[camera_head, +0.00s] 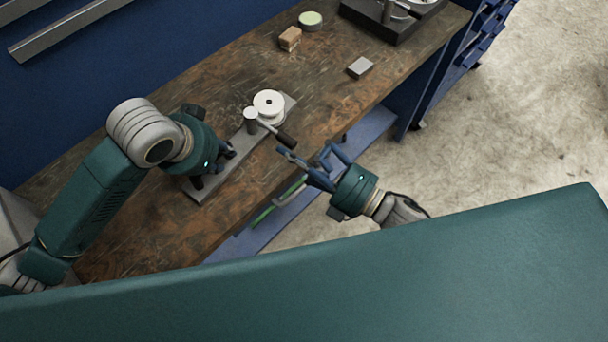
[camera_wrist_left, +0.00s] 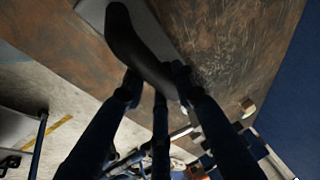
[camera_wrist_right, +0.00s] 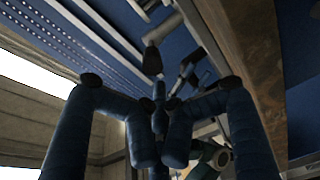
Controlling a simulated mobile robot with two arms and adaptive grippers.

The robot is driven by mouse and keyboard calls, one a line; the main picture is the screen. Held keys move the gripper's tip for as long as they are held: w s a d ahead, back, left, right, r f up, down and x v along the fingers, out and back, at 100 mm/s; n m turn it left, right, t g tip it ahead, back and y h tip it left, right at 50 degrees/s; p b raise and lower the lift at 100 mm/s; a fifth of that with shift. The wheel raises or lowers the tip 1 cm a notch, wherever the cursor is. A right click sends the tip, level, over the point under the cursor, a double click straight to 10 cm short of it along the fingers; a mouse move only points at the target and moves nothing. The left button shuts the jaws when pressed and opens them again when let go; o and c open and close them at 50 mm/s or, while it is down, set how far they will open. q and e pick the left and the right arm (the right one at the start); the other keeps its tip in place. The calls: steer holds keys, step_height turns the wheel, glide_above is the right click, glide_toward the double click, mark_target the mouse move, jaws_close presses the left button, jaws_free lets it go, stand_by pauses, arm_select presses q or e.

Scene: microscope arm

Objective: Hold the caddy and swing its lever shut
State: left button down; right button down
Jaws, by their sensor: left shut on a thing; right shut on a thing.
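The caddy (camera_head: 240,153) is a long grey plate on the wooden bench, with a white spool (camera_head: 269,103) and a short post at its far end. Its lever (camera_head: 285,139) has a dark grip and points from the post toward the bench's front edge. My left gripper (camera_head: 226,152) is shut on the caddy's dark curved handle (camera_wrist_left: 140,48) near the plate's near end. My right gripper (camera_head: 306,157) is at the lever's outer end, past the front edge, and is shut on the lever grip. The exact contact there is hard to see.
A brown block (camera_head: 290,38), a round green-topped tin (camera_head: 310,20) and a grey block (camera_head: 360,67) sit farther along the bench. A dark-based device (camera_head: 395,18) stands at the far end. The bench between the spool and these things is clear.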

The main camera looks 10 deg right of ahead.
steer(key=s+d, duration=0.3)
steer(key=s, duration=0.7)
steer(key=shift+s, duration=0.15)
steer(key=c, duration=2)
jaws_free()
steer(key=shift+s+f, duration=0.1)
steer(key=shift+c, duration=0.2)
steer(key=o, duration=0.4)
steer(key=shift+d, duration=0.1)
steer(key=shift+w+d+n, duration=0.1)
steer(key=shift+w+n, duration=0.15)
steer(key=shift+n, duration=0.45)
steer(key=n+h, duration=0.1)
steer(key=n, duration=1.5)
glide_toward(286, 140)
steer(key=x, duration=0.6)
steer(key=f+x, duration=0.1)
steer(key=x, duration=0.3)
steer(key=shift+w+d, duration=0.15)
steer(key=shift+w, duration=0.1)
